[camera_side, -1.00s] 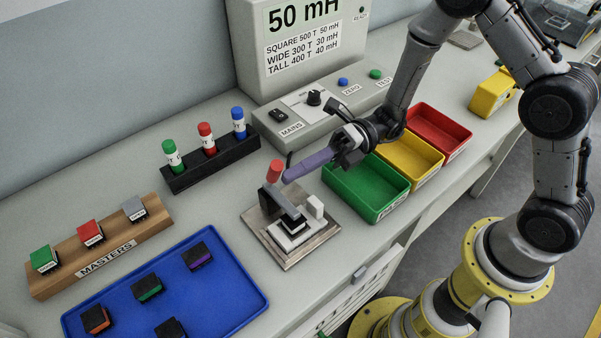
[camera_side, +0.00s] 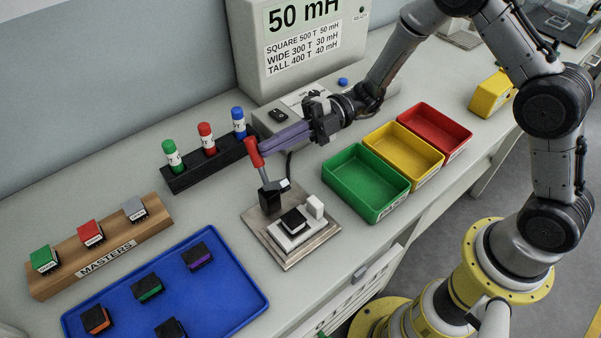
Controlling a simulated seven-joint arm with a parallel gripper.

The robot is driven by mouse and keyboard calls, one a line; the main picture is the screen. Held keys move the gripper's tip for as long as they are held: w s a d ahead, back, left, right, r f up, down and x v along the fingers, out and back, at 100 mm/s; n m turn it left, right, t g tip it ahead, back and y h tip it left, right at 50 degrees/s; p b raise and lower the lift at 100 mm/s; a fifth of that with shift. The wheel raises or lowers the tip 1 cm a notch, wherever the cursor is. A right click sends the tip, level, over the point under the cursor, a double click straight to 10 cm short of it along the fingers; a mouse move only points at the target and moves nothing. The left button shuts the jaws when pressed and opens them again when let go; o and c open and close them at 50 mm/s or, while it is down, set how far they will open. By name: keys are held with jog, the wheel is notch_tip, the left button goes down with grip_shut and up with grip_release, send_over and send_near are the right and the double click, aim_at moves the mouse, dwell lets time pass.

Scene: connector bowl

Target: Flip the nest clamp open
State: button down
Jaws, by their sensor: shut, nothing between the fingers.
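The nest clamp has a red-handled lever (camera_side: 255,157) that stands up, leaning a little back to the left, above its black base (camera_side: 271,197). Its arm is lifted clear of the nest (camera_side: 292,224), where a black-topped part (camera_side: 294,219) sits beside a white block (camera_side: 315,206). The clamp stands on a square metal plate (camera_side: 285,259). My gripper (camera_side: 264,147) is shut and empty, its purple fingers pointing left, with the tips right at the red handle. I cannot tell whether they touch it.
A black rack (camera_side: 213,170) with green, red and blue capped tubes stands just behind and left of my fingertips. The tester (camera_side: 300,120) is behind my gripper. Green (camera_side: 376,211), yellow and red bins lie to the right. A blue tray (camera_side: 215,304) with several parts is front left.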

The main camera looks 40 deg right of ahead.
jog(key=shift+w+f, duration=0.3)
jog(key=shift+w, duration=0.3)
jog(key=shift+w+f, duration=0.25)
jog(key=shift+w, duration=0.35)
jog(key=shift+w+f, duration=0.3)
jog(key=shift+w, duration=0.3)
jog(key=shift+w+f, duration=0.1)
jog(key=shift+w, duration=0.05)
jog(key=s+d+r, duration=0.1)
jog(key=d+r, duration=0.1)
jog(key=d, duration=0.3)
jog(key=s+d+r, duration=0.1)
jog(key=d, duration=0.4)
jog(key=shift+s+d+r, duration=0.35)
jog(key=shift+d+r, duration=0.05)
jog(key=shift+a, duration=0.1)
